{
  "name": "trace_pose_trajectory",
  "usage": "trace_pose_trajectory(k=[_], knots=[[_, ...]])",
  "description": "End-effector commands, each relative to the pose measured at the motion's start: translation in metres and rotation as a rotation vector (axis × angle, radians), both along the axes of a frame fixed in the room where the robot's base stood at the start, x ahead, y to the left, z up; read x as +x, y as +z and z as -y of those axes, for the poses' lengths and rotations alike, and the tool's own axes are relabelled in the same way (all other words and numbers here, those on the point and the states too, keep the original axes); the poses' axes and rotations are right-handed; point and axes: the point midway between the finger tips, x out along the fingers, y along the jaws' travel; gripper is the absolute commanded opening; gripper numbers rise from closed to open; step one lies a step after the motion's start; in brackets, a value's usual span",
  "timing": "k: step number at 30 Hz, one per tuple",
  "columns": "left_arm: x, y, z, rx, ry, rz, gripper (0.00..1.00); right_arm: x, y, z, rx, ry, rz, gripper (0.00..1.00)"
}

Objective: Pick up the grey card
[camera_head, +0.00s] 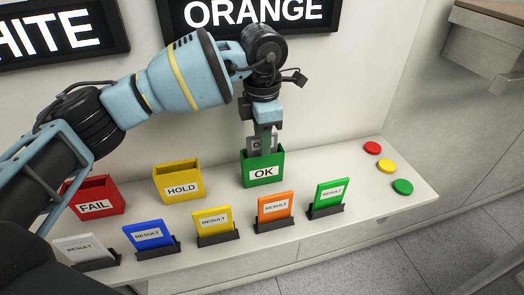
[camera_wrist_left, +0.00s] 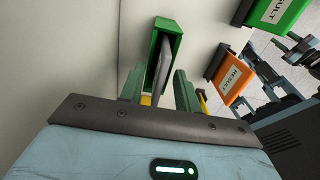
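A pale grey card (camera_head: 85,248) labelled RESULT stands in a dark holder at the table's front left, partly hidden by my dark arm part. My left gripper (camera_head: 263,145) points down at the mouth of the green OK box (camera_head: 264,170), far from that card. In the left wrist view, the fingers of the left gripper (camera_wrist_left: 160,92) are apart. A thin grey card-like piece (camera_wrist_left: 163,68) stands edge-on between them, partly inside the green box (camera_wrist_left: 158,38), with gaps visible on both sides. My right gripper is not in view.
A red FAIL box (camera_head: 95,195) and yellow HOLD box (camera_head: 178,182) stand left of the OK box. Blue (camera_head: 150,236), yellow (camera_head: 213,221), orange (camera_head: 275,206) and green (camera_head: 332,195) cards stand in holders along the front. Red, yellow and green buttons (camera_head: 387,166) sit at right.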

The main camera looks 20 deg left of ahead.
Motion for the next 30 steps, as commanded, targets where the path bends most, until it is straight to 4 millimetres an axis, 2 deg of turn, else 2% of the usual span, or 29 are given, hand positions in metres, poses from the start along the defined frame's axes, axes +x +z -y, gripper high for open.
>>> trace_pose_trajectory(k=[3,10,23,26,30], knots=[[0.0,0.0,0.0,0.0,0.0,0.0,0.3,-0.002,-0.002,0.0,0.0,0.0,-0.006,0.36],[0.0,0.0,0.0,0.0,0.001,0.0,0.0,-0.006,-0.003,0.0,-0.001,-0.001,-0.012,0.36],[0.0,0.002,0.001,0.0,0.001,0.0,0.0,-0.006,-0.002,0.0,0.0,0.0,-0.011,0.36],[-0.002,0.006,0.002,0.0,0.0,0.0,0.0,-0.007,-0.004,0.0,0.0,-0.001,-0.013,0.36],[-0.003,0.021,0.002,-0.001,0.001,0.001,0.0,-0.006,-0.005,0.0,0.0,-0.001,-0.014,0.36]])
